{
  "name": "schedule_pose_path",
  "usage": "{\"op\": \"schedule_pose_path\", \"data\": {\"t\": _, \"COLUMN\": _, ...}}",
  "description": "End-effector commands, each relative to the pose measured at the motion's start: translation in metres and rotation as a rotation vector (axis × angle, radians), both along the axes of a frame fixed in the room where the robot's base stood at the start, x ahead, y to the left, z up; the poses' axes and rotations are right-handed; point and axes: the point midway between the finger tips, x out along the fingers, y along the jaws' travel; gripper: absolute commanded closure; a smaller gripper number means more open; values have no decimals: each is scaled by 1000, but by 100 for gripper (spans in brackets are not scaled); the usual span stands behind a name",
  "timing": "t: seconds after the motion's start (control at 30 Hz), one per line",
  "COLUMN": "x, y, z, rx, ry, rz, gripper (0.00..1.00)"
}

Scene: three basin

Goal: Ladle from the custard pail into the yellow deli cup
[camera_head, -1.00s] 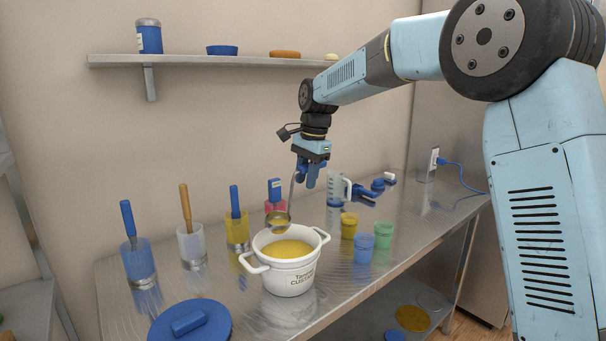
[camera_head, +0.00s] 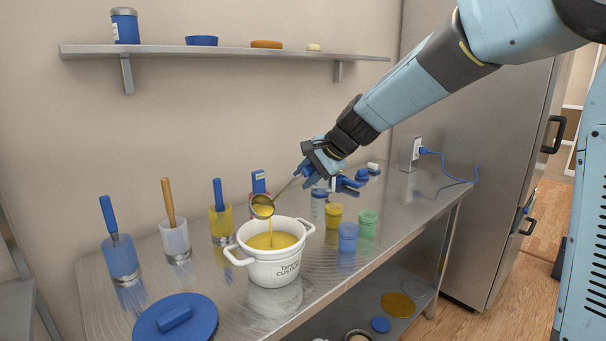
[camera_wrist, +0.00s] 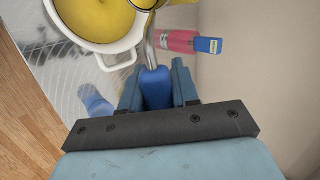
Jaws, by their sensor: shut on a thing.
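The white custard pail (camera_head: 273,268) stands on the steel counter with yellow custard in it. My gripper (camera_head: 309,173) is shut on the blue handle of the ladle (camera_head: 262,206), to the upper right of the pail. The ladle is tilted, its bowl above the pail, and a yellow stream falls from it into the custard. In the wrist view the ladle's blue handle (camera_wrist: 157,90) sits between the fingers. The yellow deli cup (camera_head: 334,216) stands right of the pail, apart from the ladle.
A blue cup (camera_head: 347,238) and a green cup (camera_head: 368,223) stand close to the yellow one. Holders with tools (camera_head: 121,259) line the left. A blue lid (camera_head: 175,319) lies at the front. A measuring jug is partly hidden behind my gripper.

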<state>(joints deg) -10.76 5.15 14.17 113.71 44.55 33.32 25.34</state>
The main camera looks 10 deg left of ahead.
Motion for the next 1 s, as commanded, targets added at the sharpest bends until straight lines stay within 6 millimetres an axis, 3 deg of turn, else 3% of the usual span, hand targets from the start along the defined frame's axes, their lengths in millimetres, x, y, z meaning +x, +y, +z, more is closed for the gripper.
{"op": "schedule_pose_path", "data": {"t": 1.0, "x": -16, "y": -23, "z": -19, "rx": 262, "ry": -174, "rz": -3, "gripper": 100}}
